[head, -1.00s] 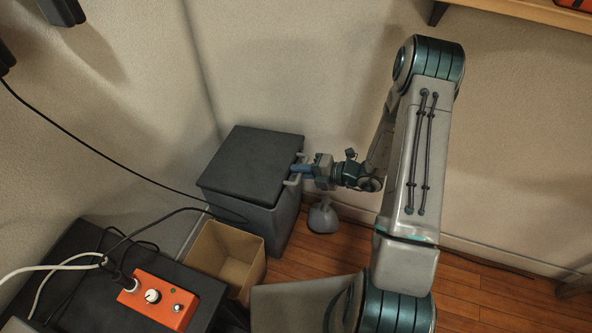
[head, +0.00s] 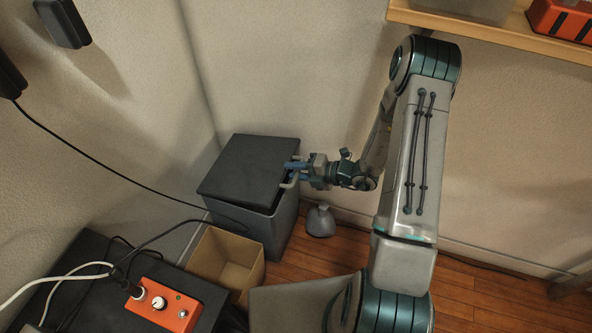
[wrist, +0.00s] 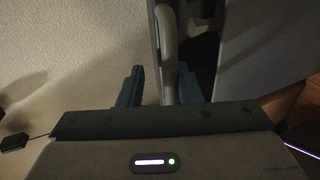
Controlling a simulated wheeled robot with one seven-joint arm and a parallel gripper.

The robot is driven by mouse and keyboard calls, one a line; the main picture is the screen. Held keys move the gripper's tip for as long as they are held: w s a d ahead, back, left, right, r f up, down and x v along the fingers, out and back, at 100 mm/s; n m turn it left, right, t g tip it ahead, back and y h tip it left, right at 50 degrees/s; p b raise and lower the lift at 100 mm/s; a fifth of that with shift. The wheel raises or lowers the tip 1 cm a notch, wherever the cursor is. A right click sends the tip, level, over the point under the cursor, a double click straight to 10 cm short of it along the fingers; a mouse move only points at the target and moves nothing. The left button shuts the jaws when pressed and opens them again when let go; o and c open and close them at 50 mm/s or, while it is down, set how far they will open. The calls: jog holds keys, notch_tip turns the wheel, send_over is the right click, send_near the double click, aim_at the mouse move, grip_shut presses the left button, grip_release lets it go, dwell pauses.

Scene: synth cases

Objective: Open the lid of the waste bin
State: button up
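The waste bin (head: 268,230) is a grey box by the wall with a dark, flat lid (head: 247,168). The lid looks slightly raised along its right side, with a dark gap under it. A pale bar handle (head: 287,185) is on that side. My gripper (head: 290,172) is at the handle, its blue fingers apart. In the wrist view the handle (wrist: 168,50) runs between the fingertips of my gripper (wrist: 162,82), close to the right finger and with a gap to the left one. The far end of the handle is partly hidden by the fingers in the head view.
An open cardboard box (head: 246,250) stands in front of the bin. A grey bag-like object (head: 320,222) is on the floor to its right. An orange control box (head: 163,306) with cables sits on a dark surface at lower left. A wooden shelf (head: 490,28) is at upper right.

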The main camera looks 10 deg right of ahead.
jog(key=shift+d, duration=0.1)
jog(key=p+v, duration=0.2)
jog(key=v, duration=0.5)
jog(key=shift+d, duration=0.2)
jog(key=shift+s, duration=0.15)
